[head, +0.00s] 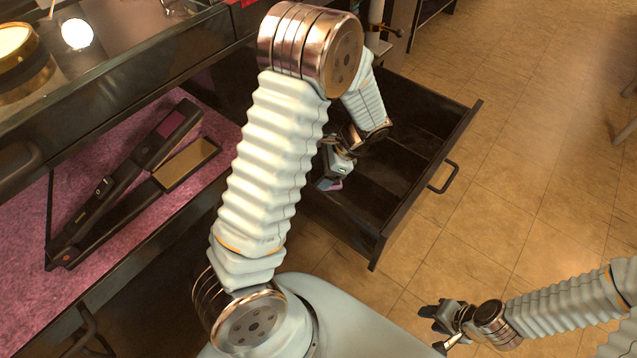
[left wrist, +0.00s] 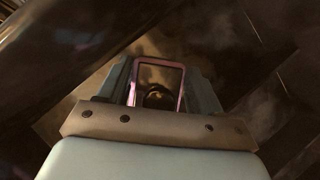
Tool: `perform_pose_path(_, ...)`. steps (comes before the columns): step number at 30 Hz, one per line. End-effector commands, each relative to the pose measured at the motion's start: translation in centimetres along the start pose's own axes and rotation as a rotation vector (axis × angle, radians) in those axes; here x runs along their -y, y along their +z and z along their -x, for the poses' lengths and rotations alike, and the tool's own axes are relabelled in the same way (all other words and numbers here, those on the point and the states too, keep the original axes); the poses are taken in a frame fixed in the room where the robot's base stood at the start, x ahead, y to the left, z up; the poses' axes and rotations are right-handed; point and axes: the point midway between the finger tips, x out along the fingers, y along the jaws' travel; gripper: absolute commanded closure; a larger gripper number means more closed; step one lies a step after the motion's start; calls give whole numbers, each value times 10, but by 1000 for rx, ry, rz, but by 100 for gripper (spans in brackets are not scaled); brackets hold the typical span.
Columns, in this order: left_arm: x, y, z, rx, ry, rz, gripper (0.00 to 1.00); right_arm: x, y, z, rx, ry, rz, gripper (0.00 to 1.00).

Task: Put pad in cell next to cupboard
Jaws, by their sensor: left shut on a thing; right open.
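My left gripper (head: 330,176) reaches into the open black drawer (head: 412,221). It is shut on a small pink-purple thing (head: 334,185), which I take for the pad. In the left wrist view, the pad (left wrist: 183,88) shows as a pink-edged rectangle between the fingers of the left gripper (left wrist: 160,95), with a shiny brownish face. The drawer has dividers that part it into cells. The pad is over the drawer's side nearer the cupboard (head: 215,42); I cannot tell whether it touches the drawer floor. My right gripper (head: 440,317) is open and empty above the floor.
A lit bulb (head: 76,33) and a gold round object (head: 20,60) are at the upper left.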

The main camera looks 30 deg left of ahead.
Motion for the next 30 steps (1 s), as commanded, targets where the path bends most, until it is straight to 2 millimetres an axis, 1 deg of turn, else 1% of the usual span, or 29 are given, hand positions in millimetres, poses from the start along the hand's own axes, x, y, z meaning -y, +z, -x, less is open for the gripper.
perform_pose_path(7, -1, -18, -30, 4, 1, -2, 71, -1, 0, -2, 0, 0, 0, 57)
perform_pose_path(9, 0, -22, -34, 2, 1, -1, 71, -1, 0, -2, 0, 0, 0, 57)
perform_pose_path(16, 0, -22, -35, 0, 0, 0, 71, -1, 0, -2, 0, 0, 0, 57)
perform_pose_path(19, 0, -24, -38, 1, 0, -1, 71, -2, 0, -5, 0, 0, 0, 57)
perform_pose_path(20, 0, -24, -37, 1, 0, -1, 32, -2, 0, -4, 0, 0, 0, 57)
perform_pose_path(21, 0, -23, -36, 1, 0, -1, 26, -2, 0, -3, -1, 0, 0, 57)
perform_pose_path(24, 0, -23, -36, 1, 0, -1, 11, -2, 0, -3, 0, 0, 0, 57)
perform_pose_path(25, 0, -23, -36, 1, 0, -1, 9, -2, 0, -3, 0, 0, 0, 57)
perform_pose_path(30, 0, -23, -36, 1, 0, -1, 9, -2, 0, -3, 0, 0, 0, 57)
